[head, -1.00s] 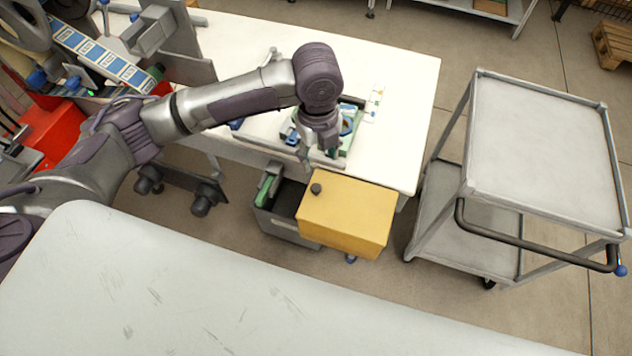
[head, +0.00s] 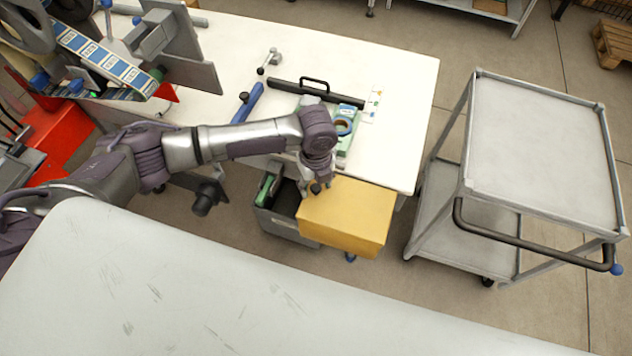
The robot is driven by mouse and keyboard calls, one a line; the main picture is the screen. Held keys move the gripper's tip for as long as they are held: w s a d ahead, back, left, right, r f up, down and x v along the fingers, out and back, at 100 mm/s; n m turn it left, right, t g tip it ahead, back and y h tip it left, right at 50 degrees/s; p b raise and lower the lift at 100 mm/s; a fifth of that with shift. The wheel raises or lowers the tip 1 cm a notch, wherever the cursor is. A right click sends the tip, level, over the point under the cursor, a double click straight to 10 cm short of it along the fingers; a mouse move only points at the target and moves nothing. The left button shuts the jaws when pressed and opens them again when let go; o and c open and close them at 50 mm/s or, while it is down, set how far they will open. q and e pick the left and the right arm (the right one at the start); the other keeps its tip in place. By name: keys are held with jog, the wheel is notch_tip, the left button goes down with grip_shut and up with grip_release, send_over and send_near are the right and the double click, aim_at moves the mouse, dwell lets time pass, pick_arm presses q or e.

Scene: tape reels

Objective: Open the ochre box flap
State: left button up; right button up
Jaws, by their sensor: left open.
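The ochre box flap (head: 350,218) lies over the right part of a grey box (head: 286,229) on the floor in front of the white table. The left part of the box is uncovered and dark inside, with a green item (head: 268,187) at its left edge. A dark round knob (head: 316,188) sits at the flap's upper left corner. My left gripper (head: 317,190) is open and points down at the knob, with fingers around or just beside it; I cannot tell if they touch. My right gripper is not in view.
A grey cart (head: 540,150) stands at right. A pale surface (head: 200,290) fills the foreground.

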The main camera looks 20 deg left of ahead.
pick_arm(q)
jog(key=shift+f, duration=0.15)
jog(key=shift+c, duration=0.6)
grip_shut()
